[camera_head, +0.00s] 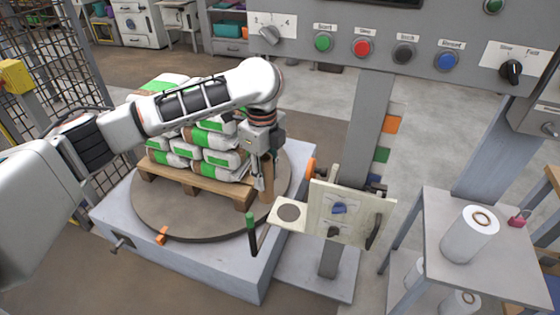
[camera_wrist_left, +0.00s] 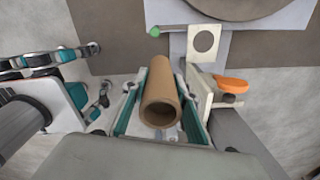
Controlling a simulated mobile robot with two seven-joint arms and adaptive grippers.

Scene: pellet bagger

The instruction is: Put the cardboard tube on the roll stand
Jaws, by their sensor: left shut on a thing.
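The brown cardboard tube (camera_head: 267,178) is in my left gripper (camera_head: 262,184), held upright beside the pallet. In the left wrist view the tube (camera_wrist_left: 160,95) sits between the teal-lined fingers of my left gripper (camera_wrist_left: 160,108), which is shut on it, and its open end faces the camera. A pale plate with a dark round spot (camera_head: 289,212), which may be the roll stand, lies just right of the tube; it also shows in the wrist view (camera_wrist_left: 204,42). The tube appears apart from it. My right gripper (camera_wrist_left: 98,78) shows at the wrist view's left, fingers apart.
A wooden pallet (camera_head: 196,184) with stacked bags stands on the round turntable (camera_head: 160,215). A green-tipped lever (camera_head: 251,232) rises by the plate. A panel with knobs (camera_head: 345,215) and the grey mast (camera_head: 367,125) are close right. A side table (camera_head: 500,270) holds a white roll (camera_head: 468,238).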

